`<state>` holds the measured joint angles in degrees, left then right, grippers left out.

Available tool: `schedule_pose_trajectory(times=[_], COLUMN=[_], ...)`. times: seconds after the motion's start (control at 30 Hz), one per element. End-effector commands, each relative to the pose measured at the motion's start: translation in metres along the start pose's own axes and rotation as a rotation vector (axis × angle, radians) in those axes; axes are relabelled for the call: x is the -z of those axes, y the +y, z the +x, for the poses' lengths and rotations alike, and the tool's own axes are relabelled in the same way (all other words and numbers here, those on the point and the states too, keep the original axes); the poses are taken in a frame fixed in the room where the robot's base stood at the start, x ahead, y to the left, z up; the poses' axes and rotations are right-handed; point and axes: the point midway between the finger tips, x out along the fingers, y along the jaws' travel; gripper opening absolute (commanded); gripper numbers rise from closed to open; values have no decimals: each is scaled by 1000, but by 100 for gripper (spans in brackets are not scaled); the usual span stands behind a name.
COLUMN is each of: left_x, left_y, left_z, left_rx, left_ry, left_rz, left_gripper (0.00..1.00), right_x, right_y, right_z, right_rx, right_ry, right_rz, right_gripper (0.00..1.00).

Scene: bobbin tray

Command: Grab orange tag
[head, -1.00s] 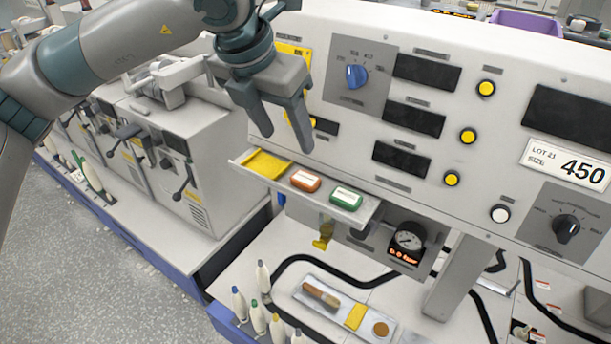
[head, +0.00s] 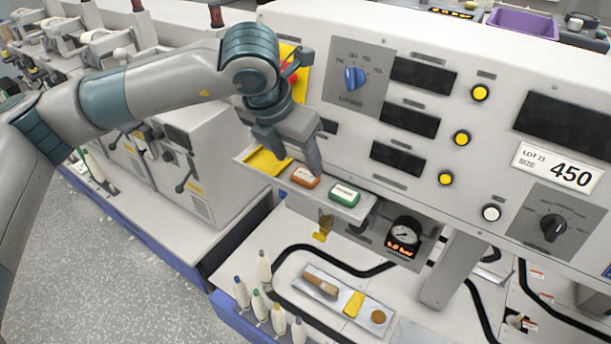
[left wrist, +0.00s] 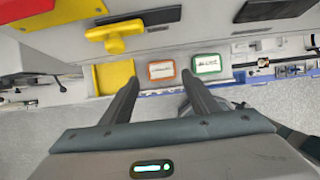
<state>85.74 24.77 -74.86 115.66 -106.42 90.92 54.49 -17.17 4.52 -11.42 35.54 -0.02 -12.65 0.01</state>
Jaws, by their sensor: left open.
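The orange tag (head: 305,177) lies on a narrow shelf tray (head: 367,207) at the front of the machine panel, between a yellow pad (head: 265,161) and a green tag (head: 344,194). My left gripper (head: 297,163) is open and empty just above the tray, pointing down, its fingers partly in front of the tray's contents. In the left wrist view the orange tag (left wrist: 161,70) shows whole, with a white label, lying just past the gap between the open fingertips (left wrist: 160,79). The green tag (left wrist: 207,64) lies beside the right fingertip. My right gripper is not in view.
The panel with a blue knob (head: 354,78) and yellow buttons rises right behind the tray. Below are a gauge (head: 405,232) and several bobbins.

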Motion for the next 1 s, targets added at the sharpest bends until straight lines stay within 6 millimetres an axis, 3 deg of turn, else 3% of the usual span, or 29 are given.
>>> schedule_pose_trajectory(times=[0.33, 0.53, 1.0], left_x=[1, 2, 2], left_y=[-4, -4, -3], left_z=[25, 47, 50], left_rx=[1, 2, 1], left_ry=[3, 2, 0], left_rz=[0, 0, 1], left_gripper=[55, 55, 55], right_x=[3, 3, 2], right_y=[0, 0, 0], right_z=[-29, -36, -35], right_rx=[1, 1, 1], right_ry=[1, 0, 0], right_rz=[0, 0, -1], right_gripper=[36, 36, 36])
